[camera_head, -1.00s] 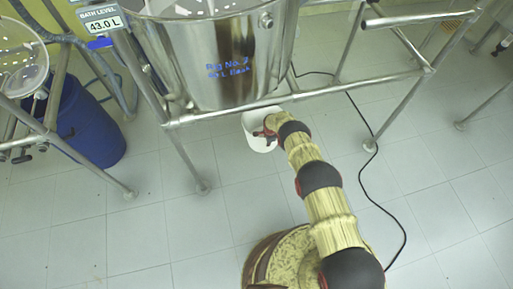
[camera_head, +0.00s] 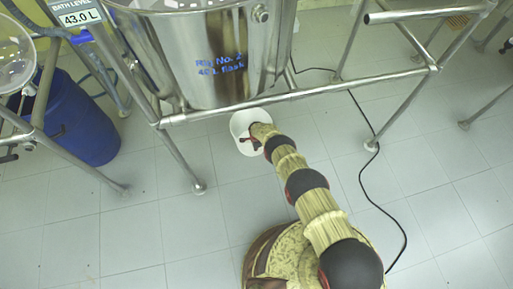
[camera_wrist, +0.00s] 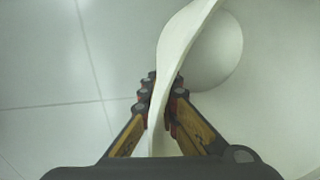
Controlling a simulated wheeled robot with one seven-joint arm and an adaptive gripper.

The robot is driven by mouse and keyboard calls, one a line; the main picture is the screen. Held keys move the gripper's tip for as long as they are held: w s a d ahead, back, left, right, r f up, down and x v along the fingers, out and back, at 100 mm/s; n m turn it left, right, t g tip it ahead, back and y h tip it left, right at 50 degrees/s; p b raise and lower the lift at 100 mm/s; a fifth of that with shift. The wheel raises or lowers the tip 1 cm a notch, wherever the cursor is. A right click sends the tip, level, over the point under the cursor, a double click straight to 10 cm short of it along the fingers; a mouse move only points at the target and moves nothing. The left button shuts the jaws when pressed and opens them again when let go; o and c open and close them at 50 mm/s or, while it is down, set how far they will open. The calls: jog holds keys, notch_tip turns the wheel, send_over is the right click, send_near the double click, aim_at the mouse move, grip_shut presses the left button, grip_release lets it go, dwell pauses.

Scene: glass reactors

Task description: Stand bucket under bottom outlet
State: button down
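The white bucket (camera_head: 239,123) is on or just above the floor, in front of and partly below the steel bath vessel marked "Rig No. 2" (camera_head: 200,60). The frame's lower bar passes close above its far rim in the head view. In the wrist view the bucket's pale wall (camera_wrist: 190,42) runs between my two fingers. My gripper (camera_wrist: 161,98) is shut on that wall, one finger inside and one outside. In the head view my gripper (camera_head: 251,142) is at the bucket's near rim. The bottom outlet is hidden behind the vessel. Whether the bucket touches the floor is unclear.
The rig's lower bar (camera_head: 300,94) and its front leg (camera_head: 182,160) stand close to the bucket. A blue drum (camera_head: 85,125) is at the left. A black cable (camera_head: 385,207) lies on the floor at the right. Tiled floor left of my arm is clear.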

jog(key=c, duration=2.5)
grip_release()
jog(key=shift+f, duration=0.15)
jog(key=shift+c, duration=0.2)
jog(key=o, duration=0.5)
